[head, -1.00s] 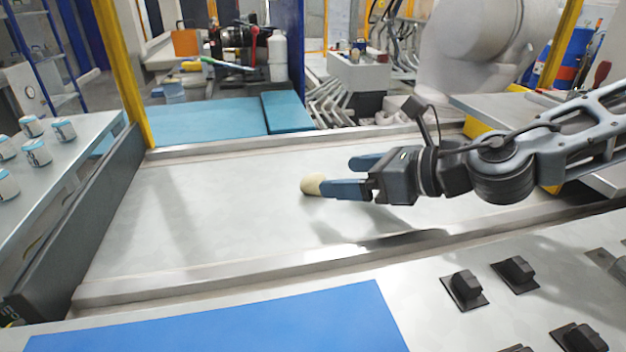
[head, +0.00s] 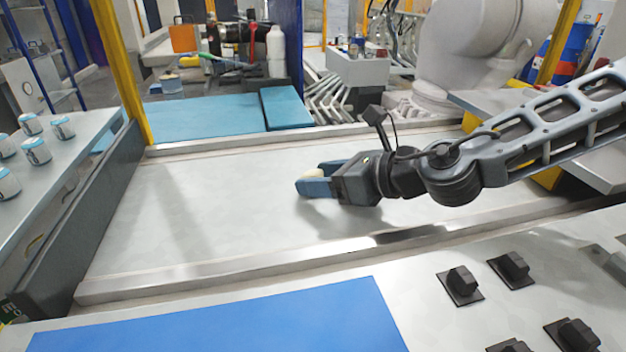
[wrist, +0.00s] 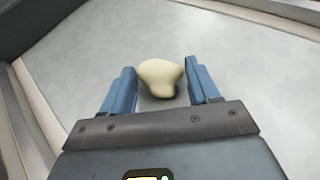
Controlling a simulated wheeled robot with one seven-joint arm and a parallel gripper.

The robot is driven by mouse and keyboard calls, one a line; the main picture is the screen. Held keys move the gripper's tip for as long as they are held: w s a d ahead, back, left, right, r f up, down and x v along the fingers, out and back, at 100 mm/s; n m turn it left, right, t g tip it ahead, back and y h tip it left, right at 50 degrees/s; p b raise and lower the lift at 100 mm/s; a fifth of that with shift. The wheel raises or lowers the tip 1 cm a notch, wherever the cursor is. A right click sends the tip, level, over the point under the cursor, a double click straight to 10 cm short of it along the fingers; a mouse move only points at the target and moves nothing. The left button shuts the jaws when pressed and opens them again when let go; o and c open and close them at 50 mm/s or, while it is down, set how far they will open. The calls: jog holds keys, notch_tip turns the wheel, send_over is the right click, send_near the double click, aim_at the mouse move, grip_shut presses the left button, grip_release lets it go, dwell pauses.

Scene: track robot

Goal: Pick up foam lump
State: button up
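The foam lump (wrist: 160,77) is pale cream and rounded. In the wrist view it lies between the two blue fingers of my gripper (wrist: 161,88), with a gap visible on each side. In the head view my gripper (head: 316,181) is low over the grey track surface, and the foam lump (head: 315,173) shows only in part behind the near finger. My gripper is open around the lump. The lump's underside is hidden, and I cannot tell how close the fingertips are to the surface.
The track (head: 200,210) is clear to the left of my gripper, with raised metal rails along its near and far sides. A blue mat (head: 220,320) and several black knobs (head: 462,284) are in front. Several small cans (head: 36,151) stand on the left table.

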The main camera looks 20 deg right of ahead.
jog(key=c, duration=0.6)
jog(key=shift+r, duration=0.1)
